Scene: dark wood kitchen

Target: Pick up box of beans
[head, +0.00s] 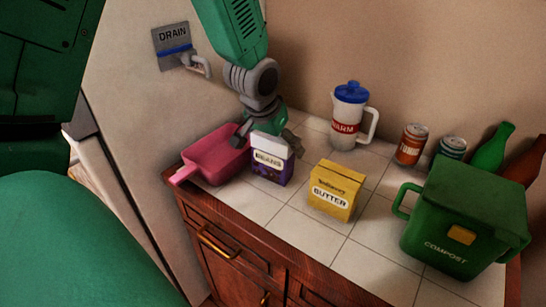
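The box of beans (271,165), purple with a white top and a "BEANS" label, stands upright on the white tiled counter. My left gripper (266,138) is just above and behind the box's top, pointing down. Its fingers are spread to either side of the box's upper part and look open. I cannot tell whether a finger touches the box. My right gripper is not in view.
A pink pan (213,155) sits close on the box's left. A yellow butter box (335,190) is to its right. A white jug (348,117), cans (412,145), bottles (492,148) and a green compost bin (465,220) stand further right. The counter's front edge (260,238) is near.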

